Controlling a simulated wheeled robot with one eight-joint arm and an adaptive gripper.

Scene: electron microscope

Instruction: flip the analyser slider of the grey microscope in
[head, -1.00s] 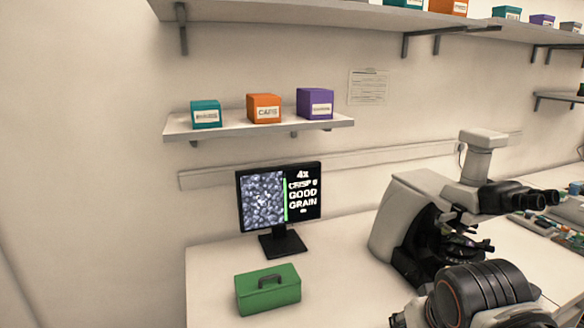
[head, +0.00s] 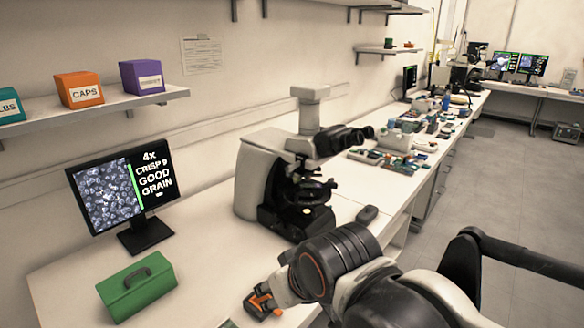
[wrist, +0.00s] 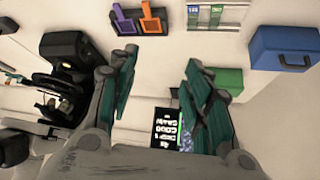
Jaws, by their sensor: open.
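The grey microscope (head: 262,165) stands on the bench in the middle of the head view. Its black eyepieces (head: 345,138) point right, and its black stage sits below the nosepiece. The microscope also shows at the left of the wrist view (wrist: 66,50), partly cut off. I cannot make out the analyser slider in either view. My gripper (wrist: 160,58) is open and empty, its teal-padded fingers apart over the bench and clear of the microscope.
A monitor (head: 108,194) and a green box (head: 138,287) stand left of the microscope. A dark mouse-like item (head: 367,214) lies to its right. A dark holder with purple and orange pieces (wrist: 139,22) and a blue case (wrist: 284,48) show in the wrist view.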

